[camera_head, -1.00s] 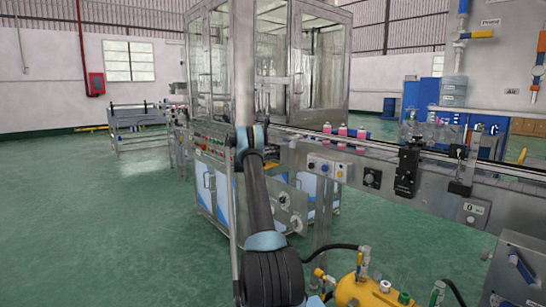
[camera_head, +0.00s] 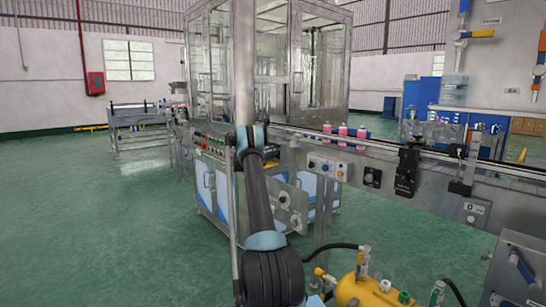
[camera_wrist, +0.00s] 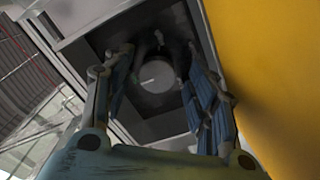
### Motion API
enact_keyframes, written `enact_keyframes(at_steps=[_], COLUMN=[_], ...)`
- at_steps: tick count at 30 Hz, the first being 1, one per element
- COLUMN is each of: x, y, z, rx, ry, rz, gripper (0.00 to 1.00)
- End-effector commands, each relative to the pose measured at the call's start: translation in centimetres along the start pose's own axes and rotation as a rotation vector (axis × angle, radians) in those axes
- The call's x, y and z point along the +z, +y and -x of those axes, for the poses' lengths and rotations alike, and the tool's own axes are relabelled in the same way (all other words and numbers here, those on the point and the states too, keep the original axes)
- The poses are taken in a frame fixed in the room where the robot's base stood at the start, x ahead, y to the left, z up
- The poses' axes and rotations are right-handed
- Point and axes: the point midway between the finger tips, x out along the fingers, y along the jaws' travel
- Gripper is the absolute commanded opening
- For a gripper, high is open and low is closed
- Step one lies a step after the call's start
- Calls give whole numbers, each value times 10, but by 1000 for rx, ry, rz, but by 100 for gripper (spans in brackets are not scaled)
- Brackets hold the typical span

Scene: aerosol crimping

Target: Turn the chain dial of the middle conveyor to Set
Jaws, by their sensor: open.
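The dial sits in a dark square recess or panel with a pale frame. The fingers look apart from it, but contact is hard to judge. In the head view my arm hides the gripper. A black square dial unit (camera_head: 372,177) is on the front of the conveyor (camera_head: 430,186). I cannot tell whether it is the dial in the wrist view. Dial labels are not readable.
A plate with two round knobs (camera_head: 283,198) stands right of my arm. Several pink cans (camera_head: 343,131) stand on the conveyor. A glass-walled machine (camera_head: 315,60) is behind. A yellow tank (camera_head: 365,292) with black hose is in front. A yellow surface (camera_wrist: 265,70) fills the wrist view's right side.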

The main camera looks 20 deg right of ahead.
Motion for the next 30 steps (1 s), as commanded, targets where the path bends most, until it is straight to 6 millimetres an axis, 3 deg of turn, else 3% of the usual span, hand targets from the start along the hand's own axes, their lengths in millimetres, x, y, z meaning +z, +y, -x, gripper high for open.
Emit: enact_keyframes(at_steps=[5,18,24,30], x=[-1,0,0,0], y=[0,-2,-2,-2], z=[18,98,115,119], rx=[-1,-2,-1,-1], ry=[2,1,0,0], rz=[0,1,1,1], gripper=[52,52,52,52])
